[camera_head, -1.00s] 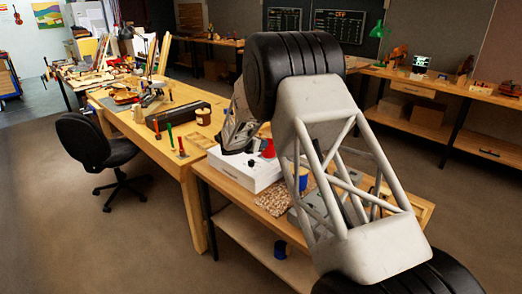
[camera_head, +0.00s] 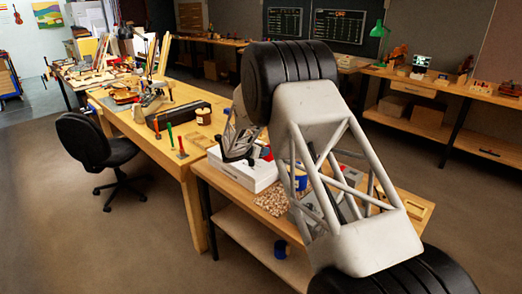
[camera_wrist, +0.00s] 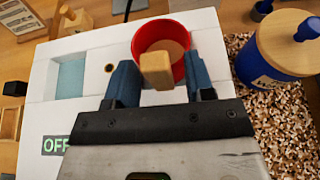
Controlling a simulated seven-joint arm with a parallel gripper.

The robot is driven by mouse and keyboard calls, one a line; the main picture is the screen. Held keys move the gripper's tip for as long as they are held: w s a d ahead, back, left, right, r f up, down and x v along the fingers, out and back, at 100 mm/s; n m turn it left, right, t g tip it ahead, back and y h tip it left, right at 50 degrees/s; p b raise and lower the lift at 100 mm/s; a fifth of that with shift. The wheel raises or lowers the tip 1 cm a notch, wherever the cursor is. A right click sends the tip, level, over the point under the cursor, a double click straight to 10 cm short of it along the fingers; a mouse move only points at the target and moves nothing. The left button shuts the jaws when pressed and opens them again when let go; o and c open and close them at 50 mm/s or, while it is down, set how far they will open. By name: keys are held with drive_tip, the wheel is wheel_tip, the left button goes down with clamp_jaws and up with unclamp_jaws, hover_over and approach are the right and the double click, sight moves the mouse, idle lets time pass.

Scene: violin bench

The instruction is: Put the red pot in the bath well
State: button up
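The red pot (camera_wrist: 176,32) is an open round cup with a wooden block handle (camera_wrist: 157,71) facing me in the wrist view. It stands on the white bath box (camera_wrist: 92,130). My gripper (camera_wrist: 160,70) has its two blue fingers on either side of the handle, with a visible gap at the right finger, so it looks open. The square, pale teal bath well (camera_wrist: 70,77) is in the box top, left of the pot. In the head view my arm partly covers the white box (camera_head: 245,174), and only a bit of the red pot (camera_head: 267,153) shows.
A blue jar with a wooden lid (camera_wrist: 290,42) stands on wood chips (camera_wrist: 285,135) right of the box. An OFF display (camera_wrist: 55,146) is on the box. Small wooden blocks lie at the left. A long bench (camera_head: 150,135) with tools adjoins at the left.

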drive_tip(key=shift+r, duration=0.15)
drive_tip(key=shift+s+a+r, duration=0.1)
drive_tip(key=v, duration=1.1)
drive_tip(key=shift+s+a, duration=0.2)
drive_tip(key=shift+s, duration=0.05)
drive_tip(key=shift+d+r, duration=0.1)
drive_tip(key=shift+r, duration=0.15)
idle(0.5)
drive_tip(key=s+d+r+m+g+y, duration=0.1)
drive_tip(key=s+d+r+m+g, duration=0.1)
drive_tip(key=s+d+r+m, duration=0.45)
drive_tip(key=s+d+r+m+g+y, duration=0.1)
drive_tip(key=s+d+r+m+g, duration=0.2)
drive_tip(key=s+d, duration=0.7)
drive_tip(key=s+d+r+m+g+y, duration=0.1)
drive_tip(key=s+d+r+m, duration=0.5)
drive_tip(key=s, duration=0.6)
drive_tip(key=s+d+m+g+y, duration=0.1)
drive_tip(key=s+m+y, duration=0.5)
drive_tip(key=s, duration=2.7)
drive_tip(key=shift+s+d+m+y, duration=0.35)
drive_tip(key=shift+d+m, duration=0.2)
drive_tip(key=shift+m, duration=2.3)
